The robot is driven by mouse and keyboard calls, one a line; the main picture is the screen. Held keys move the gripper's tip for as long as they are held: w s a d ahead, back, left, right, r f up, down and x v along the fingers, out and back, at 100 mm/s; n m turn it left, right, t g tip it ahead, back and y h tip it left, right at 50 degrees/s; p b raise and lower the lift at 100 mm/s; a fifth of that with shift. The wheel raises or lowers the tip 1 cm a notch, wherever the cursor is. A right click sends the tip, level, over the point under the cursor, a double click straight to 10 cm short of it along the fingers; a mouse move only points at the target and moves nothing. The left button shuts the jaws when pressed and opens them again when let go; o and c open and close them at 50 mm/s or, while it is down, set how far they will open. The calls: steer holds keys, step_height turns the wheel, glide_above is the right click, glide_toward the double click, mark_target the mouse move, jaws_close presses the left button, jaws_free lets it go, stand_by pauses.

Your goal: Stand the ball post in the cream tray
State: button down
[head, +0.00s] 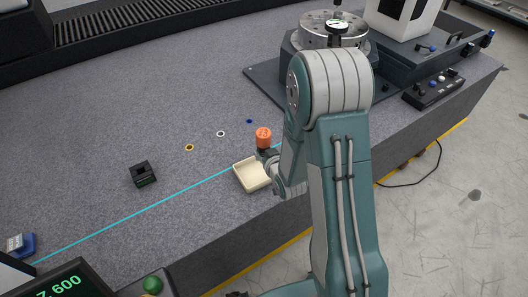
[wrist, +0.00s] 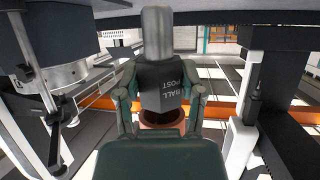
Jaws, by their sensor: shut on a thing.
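The ball post (wrist: 165,85) is a dark block lettered BALL POST, with a grey metal cylinder at one end and an orange-red part at the other in the wrist view. In the head view its orange end (head: 263,134) points up. My gripper (wrist: 160,100) is shut on the dark block, with a finger on each side; it also shows in the head view (head: 270,156). The cream tray (head: 243,184) is a shallow square tray on the granite. The post appears over its back right part. The lower end is hidden, so I cannot tell whether it touches the tray.
A black square block (head: 142,174) sits left of the tray. A cyan line (head: 140,215) crosses the granite. A round metal fixture (head: 330,30) stands at the back right.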

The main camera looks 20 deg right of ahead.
steer(key=shift+f, duration=4.4)
steer(key=shift+f, duration=0.3)
steer(key=shift+c, duration=0.6)
jaws_free()
steer(key=shift+s, duration=0.1)
steer(key=shift+v, duration=3.55)
